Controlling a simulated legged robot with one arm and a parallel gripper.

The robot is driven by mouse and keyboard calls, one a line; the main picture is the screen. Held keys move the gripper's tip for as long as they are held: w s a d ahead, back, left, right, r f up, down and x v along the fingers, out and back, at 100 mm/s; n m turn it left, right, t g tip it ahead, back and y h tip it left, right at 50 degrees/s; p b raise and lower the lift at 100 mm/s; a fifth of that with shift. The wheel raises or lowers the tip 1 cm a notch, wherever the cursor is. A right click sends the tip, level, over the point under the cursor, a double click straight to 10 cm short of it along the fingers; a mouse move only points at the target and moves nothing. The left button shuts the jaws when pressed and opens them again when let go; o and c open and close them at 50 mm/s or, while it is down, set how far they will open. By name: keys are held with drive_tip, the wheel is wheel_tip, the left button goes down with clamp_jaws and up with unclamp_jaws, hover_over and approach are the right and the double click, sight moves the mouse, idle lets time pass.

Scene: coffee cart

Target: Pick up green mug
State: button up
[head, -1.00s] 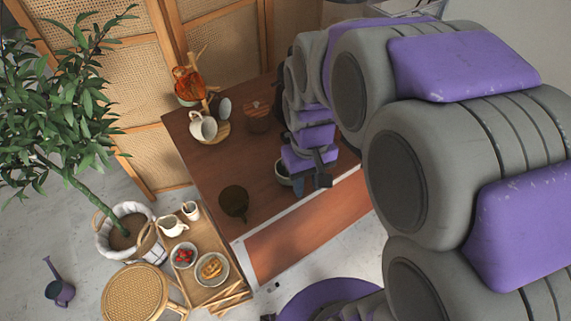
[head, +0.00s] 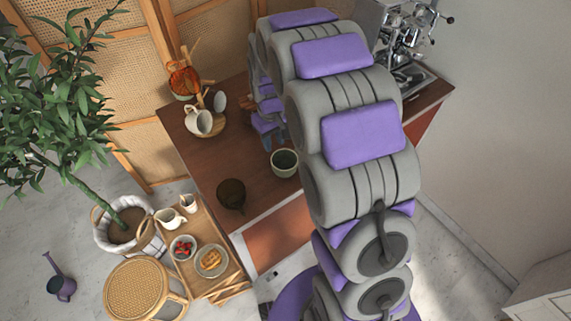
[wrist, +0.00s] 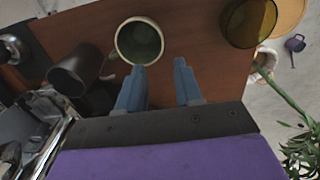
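The green mug (head: 284,163) stands upright on the brown cart top near its front edge, with a pale rim and dark green inside. In the wrist view the green mug (wrist: 140,42) is just beyond my left-hand fingertip, its handle towards the left. My gripper (wrist: 159,66) is open, its two blue fingers apart with nothing between them. The left-hand finger lies close to the mug's rim; I cannot tell whether they touch. In the head view my arm partly hides the gripper, which is behind the mug.
An amber glass (head: 231,195) stands left of the green mug. A dark mug (wrist: 77,70) is near it in the wrist view. A mug rack with pale cups (head: 198,121) stands at the back left. A coffee machine (head: 405,40) is at the back right.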

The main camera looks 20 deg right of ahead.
hover_over(275, 171)
drive_tip(key=f, duration=0.8)
drive_tip(key=shift+w+d+f+b, duration=0.1)
drive_tip(key=shift+w+f+b, duration=0.05)
drive_tip(key=shift+w+b, duration=0.2)
wheel_tip(275, 171, down, 5)
drive_tip(key=shift+w+f+b, duration=0.1)
drive_tip(key=shift+w+b, duration=0.05)
drive_tip(key=shift+b, duration=0.2)
clamp_jaws()
